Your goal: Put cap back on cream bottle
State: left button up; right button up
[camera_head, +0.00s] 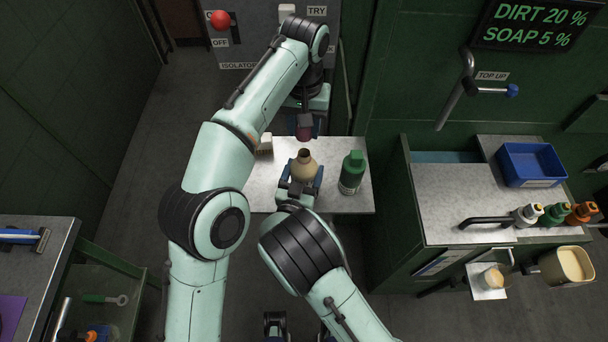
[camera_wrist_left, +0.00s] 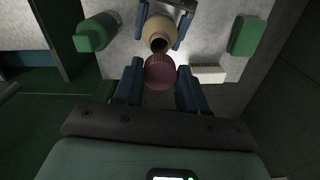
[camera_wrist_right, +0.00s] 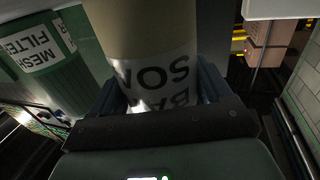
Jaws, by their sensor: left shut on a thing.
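The cream bottle (camera_head: 303,168) stands at the middle of the metal table, its dark open mouth uncapped. My right gripper (camera_head: 299,186) is around its body from the near side; in the right wrist view the bottle (camera_wrist_right: 140,35) with its printed label fills the space between the fingers. My left gripper (camera_head: 304,128) reaches in from the far side, shut on the dark red cap (camera_wrist_left: 160,72). The cap also shows in the head view (camera_head: 304,133). In the left wrist view the cap is close to the bottle's mouth (camera_wrist_left: 159,45) but not on it.
A green bottle (camera_head: 352,172) stands on the table (camera_head: 345,204) right of the cream bottle. A pale brush-like block (camera_head: 265,143) lies at the left. A counter (camera_head: 450,205) with a blue bin (camera_head: 530,164) and several small bottles is farther right.

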jog(key=c, duration=0.8)
pick_arm(q)
send_over(304, 154)
jog(key=shift+f, duration=2.5)
jog(key=shift+f, duration=0.9)
jog(key=shift+f, duration=0.55)
